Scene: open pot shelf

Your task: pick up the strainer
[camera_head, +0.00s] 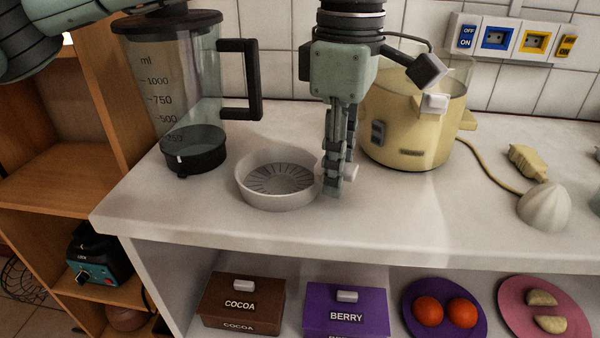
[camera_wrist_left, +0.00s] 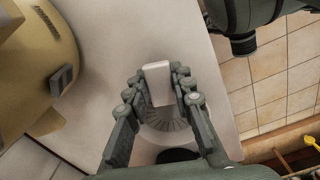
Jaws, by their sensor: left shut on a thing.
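The strainer (camera_head: 277,192) is a shallow white round dish with a slotted grey bottom. It appears upright and resting on the white counter, between the jug and the yellow cooker. My left gripper (camera_head: 338,185) points straight down at its right side and is shut on the small white handle (camera_head: 351,172). In the left wrist view the handle (camera_wrist_left: 158,82) sits between the fingers of the left gripper (camera_wrist_left: 156,90), and part of the strainer's slotted bottom (camera_wrist_left: 165,117) shows below it. My right gripper is not in view.
A clear measuring jug (camera_head: 190,105) with black lid and handle stands left of the strainer. The yellow cooker (camera_head: 408,125) stands close behind my gripper. A cream juicer cone (camera_head: 544,206) is at right. The counter's front edge (camera_head: 300,252) is near; boxes and plates sit below.

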